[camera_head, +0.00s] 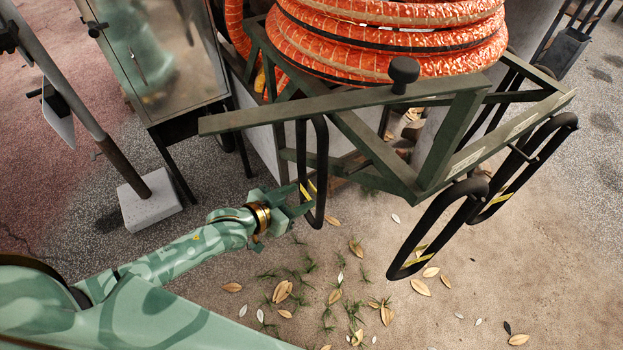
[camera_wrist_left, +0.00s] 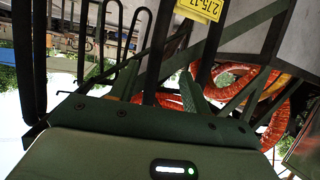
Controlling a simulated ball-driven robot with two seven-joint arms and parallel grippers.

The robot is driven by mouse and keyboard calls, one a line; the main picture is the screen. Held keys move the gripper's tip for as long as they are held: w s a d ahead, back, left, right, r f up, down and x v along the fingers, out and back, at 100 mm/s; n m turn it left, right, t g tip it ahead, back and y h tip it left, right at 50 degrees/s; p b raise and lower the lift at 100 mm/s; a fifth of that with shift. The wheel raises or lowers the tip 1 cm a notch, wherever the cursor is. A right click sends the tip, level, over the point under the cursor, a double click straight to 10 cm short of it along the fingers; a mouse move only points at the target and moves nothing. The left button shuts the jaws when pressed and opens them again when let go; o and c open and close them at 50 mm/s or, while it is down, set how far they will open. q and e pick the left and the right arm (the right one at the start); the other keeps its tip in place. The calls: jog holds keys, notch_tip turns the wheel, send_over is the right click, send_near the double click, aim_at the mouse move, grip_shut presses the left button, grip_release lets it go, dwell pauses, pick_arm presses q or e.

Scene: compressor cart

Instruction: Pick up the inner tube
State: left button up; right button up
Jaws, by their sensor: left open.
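Black inner tubes with yellow labels hang as long narrow loops from a green metal frame (camera_head: 300,109). One inner tube (camera_head: 321,165) hangs at the left. Two more inner tubes, a front one (camera_head: 403,245) and one behind it (camera_head: 528,160), hang at the right. My left gripper (camera_head: 303,198) is open at the lower part of the left tube. In the left wrist view, a black strand (camera_wrist_left: 154,60) runs up between the open fingers (camera_wrist_left: 157,88). A yellow label (camera_wrist_left: 200,9) shows just above them. I cannot tell whether the fingers touch the tube. My right gripper is out of view.
Coiled orange hose (camera_head: 390,40) lies on top of the cart. A black knob (camera_head: 403,72) stands on the frame. A glass-fronted cabinet (camera_head: 165,60) and a post on a concrete block (camera_head: 150,200) stand at the left. The leaf-strewn ground below is open.

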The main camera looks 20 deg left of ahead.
aim_at(317, 189)
pick_arm(q)
jog(key=x, duration=0.3)
jog(key=shift+w+d+f+b, duration=0.15)
jog(key=shift+b, duration=0.25)
jog(key=b+x, duration=0.2)
jog(key=x, duration=0.2)
jog(key=shift+w+d+f, duration=0.1)
jog(key=shift+w+d, duration=0.05)
jog(key=shift+w, duration=0.15)
jog(key=shift+w+d+f, duration=0.1)
jog(key=shift+w+d, duration=0.05)
jog(key=shift+w, duration=0.05)
jog(key=shift+c, duration=1)
jog(key=c, duration=0.6)
grip_shut()
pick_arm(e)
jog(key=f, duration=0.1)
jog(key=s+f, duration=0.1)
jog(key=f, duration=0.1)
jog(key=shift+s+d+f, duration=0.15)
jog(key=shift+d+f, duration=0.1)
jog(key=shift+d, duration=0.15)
